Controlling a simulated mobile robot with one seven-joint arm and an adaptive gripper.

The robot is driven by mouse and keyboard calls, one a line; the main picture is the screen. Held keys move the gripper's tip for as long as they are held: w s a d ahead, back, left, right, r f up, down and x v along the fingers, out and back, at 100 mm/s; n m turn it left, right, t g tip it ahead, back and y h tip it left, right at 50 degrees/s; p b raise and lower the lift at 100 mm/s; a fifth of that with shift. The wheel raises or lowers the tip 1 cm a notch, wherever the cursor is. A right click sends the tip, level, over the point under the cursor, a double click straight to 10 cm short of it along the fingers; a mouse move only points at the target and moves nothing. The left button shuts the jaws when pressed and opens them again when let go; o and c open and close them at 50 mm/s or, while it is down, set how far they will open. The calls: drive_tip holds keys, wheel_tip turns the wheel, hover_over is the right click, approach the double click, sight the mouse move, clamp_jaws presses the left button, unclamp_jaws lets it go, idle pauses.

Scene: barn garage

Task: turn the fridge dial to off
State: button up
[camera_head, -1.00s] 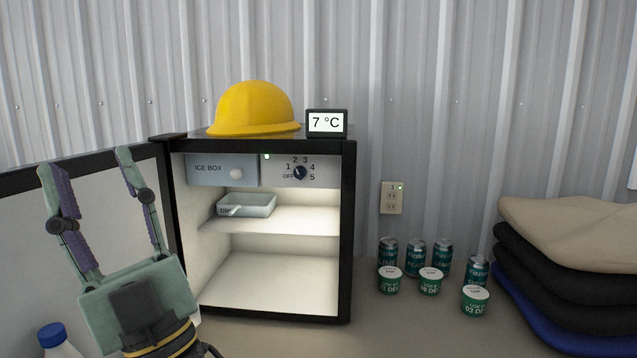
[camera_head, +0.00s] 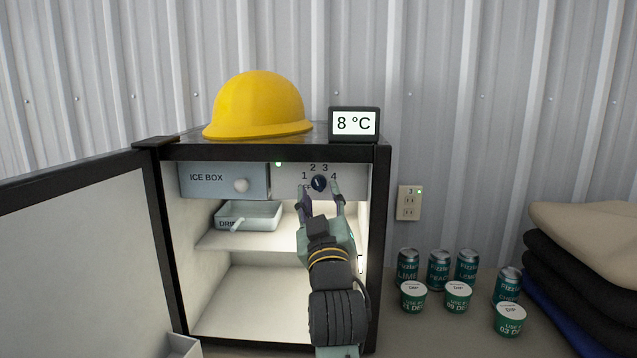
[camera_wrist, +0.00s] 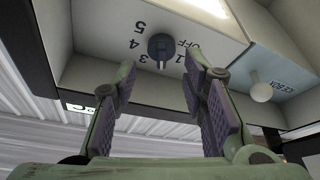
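The dark blue fridge dial (camera_head: 319,183) is on the panel at the top right inside the open fridge (camera_head: 378,230). It also shows upside down in the wrist view (camera_wrist: 161,46). A pale mark on its edge seems to face the side of 2 and 3, away from OFF. My gripper (camera_head: 320,193) is open and empty, just in front of and slightly below the dial. Its two fingers (camera_wrist: 160,75) are spread to either side, with no clear contact. The left finger partly covers OFF in the head view, and 5 is hidden there.
The ice box (camera_head: 215,180) with its round knob is left of the dial panel. A yellow helmet (camera_head: 257,106) and an 8 °C display (camera_head: 354,123) stand on top. Cans (camera_head: 439,270) and tubs are at right.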

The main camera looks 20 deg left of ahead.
sight(319, 184)
drive_tip(key=shift+p+x, duration=0.3)
drive_tip(key=shift+x, duration=1.1)
drive_tip(key=shift+c, duration=0.4)
clamp_jaws()
